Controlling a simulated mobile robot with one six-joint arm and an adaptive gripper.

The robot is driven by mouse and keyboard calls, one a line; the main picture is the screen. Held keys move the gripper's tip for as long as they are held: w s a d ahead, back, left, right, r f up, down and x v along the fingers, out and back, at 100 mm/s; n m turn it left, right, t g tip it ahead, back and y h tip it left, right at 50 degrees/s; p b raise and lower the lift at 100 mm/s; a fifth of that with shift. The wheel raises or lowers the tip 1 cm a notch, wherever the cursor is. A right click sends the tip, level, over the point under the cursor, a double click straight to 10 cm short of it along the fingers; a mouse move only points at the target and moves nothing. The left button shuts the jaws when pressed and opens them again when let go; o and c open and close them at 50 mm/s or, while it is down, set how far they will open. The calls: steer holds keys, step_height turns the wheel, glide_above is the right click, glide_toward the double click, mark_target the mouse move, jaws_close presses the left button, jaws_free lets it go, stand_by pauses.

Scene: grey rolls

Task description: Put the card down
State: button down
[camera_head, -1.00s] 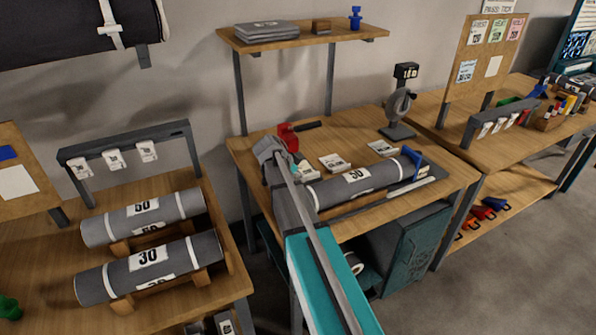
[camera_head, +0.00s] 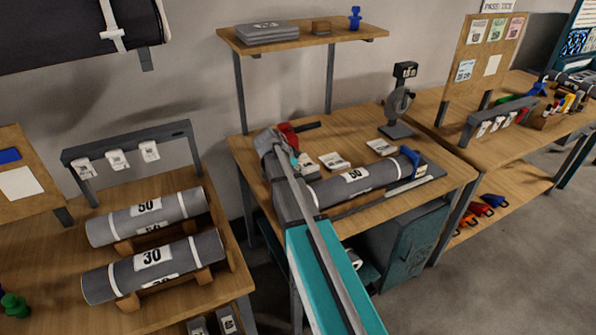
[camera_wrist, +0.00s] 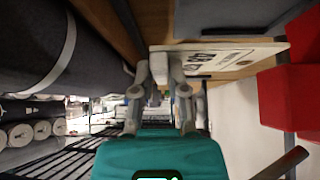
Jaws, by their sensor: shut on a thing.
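My gripper (camera_wrist: 160,72) is shut at the top middle of the wrist view. A white card (camera_wrist: 222,57) with dark print is at its fingertips, reaching out to the right, its grip edge partly hidden by the fingers. In the head view my gripper's end is over the left part of the middle bench (camera_head: 262,198), largely hidden by my arm. A white card (camera_head: 307,164) shows just right of it. Two other cards, one near (camera_head: 334,160) and one farther right (camera_head: 381,147), lie on the bench behind the grey roll.
A grey roll (camera_head: 372,178) marked 50 lies along the bench, close by the gripper. A red tool (camera_head: 288,134) is just behind. A dial stand (camera_head: 400,105) stands at the back right. The left bench holds two rolls (camera_head: 150,258). Bare wood shows behind the cards.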

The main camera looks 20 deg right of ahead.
stand_by(0.4)
steer(key=shift+m+g, duration=0.4)
steer(key=shift+m, duration=0.1)
steer(key=s+d+r+p, duration=0.1)
steer(key=s+r+p, duration=0.1)
steer(key=s, duration=0.1)
steer(key=s+d+r+p, duration=0.1)
steer(key=s+r+p, duration=0.1)
steer(key=s, duration=0.2)
steer(key=s+d+r+p, duration=0.1)
steer(key=s+r+p, duration=0.1)
steer(key=s, duration=0.2)
steer(key=shift+s+r, duration=0.1)
steer(key=shift+r, duration=0.1)
steer(key=s+d+m+g, duration=0.1)
steer(key=s+d+m, duration=0.1)
steer(key=s+d, duration=0.3)
steer(key=shift+s+f, duration=0.25)
steer(key=shift+s, duration=0.65)
steer(key=shift+s+d, duration=0.1)
steer(key=shift+s, duration=0.05)
